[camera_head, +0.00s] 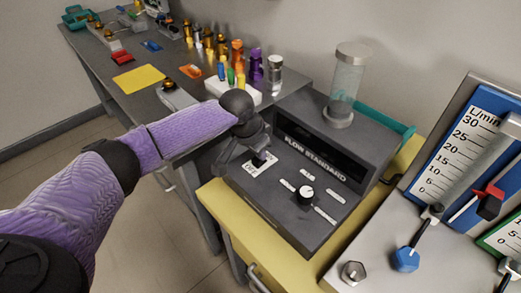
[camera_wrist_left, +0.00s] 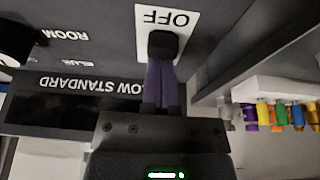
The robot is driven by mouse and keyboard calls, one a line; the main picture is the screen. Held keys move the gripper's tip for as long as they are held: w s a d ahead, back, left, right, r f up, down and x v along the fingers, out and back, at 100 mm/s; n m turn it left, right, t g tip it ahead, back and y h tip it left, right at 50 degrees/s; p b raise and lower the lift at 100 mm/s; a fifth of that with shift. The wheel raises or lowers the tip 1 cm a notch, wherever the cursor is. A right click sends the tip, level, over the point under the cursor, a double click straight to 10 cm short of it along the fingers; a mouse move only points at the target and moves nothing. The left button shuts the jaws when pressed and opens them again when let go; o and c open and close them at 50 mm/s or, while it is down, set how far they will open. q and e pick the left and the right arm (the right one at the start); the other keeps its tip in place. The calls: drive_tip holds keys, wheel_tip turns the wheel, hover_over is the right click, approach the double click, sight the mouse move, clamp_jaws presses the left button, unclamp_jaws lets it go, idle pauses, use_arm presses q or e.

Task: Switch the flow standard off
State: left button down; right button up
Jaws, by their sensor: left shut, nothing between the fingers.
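The flow standard (camera_head: 250,200) is a dark grey box with a sloped front panel, a name label and a black-and-white knob (camera_head: 305,194). Its white switch plate (camera_head: 252,170) sits at the panel's left, with a black switch (camera_head: 260,158) on it. In the left wrist view the plate's OFF label (camera_wrist_left: 172,18) appears upside down, beside the black switch (camera_wrist_left: 164,43). My left gripper (camera_head: 250,152) is shut and empty, its purple fingers (camera_wrist_left: 163,72) at the switch. They partly hide it, and I cannot tell whether they touch it. My right gripper is not in view.
A clear cylinder (camera_head: 346,80) stands on top of the flow standard. The flow standard rests on a yellow cabinet (camera_head: 213,192). A flow meter with a blue scale (camera_head: 440,170) stands to the right. Colourful bottles (camera_head: 237,60) stand on the grey bench behind.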

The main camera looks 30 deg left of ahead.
use_arm(q)
drive_tip(key=p+v, duration=0.3)
drive_tip(key=v, duration=0.6)
drive_tip(key=shift+r+p, duration=0.2)
drive_tip(key=shift+p, duration=0.1)
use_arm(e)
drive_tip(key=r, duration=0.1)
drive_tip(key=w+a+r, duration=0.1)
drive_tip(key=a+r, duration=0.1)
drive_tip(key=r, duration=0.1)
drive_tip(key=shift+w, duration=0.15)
use_arm(q)
drive_tip(key=shift+s, duration=0.15)
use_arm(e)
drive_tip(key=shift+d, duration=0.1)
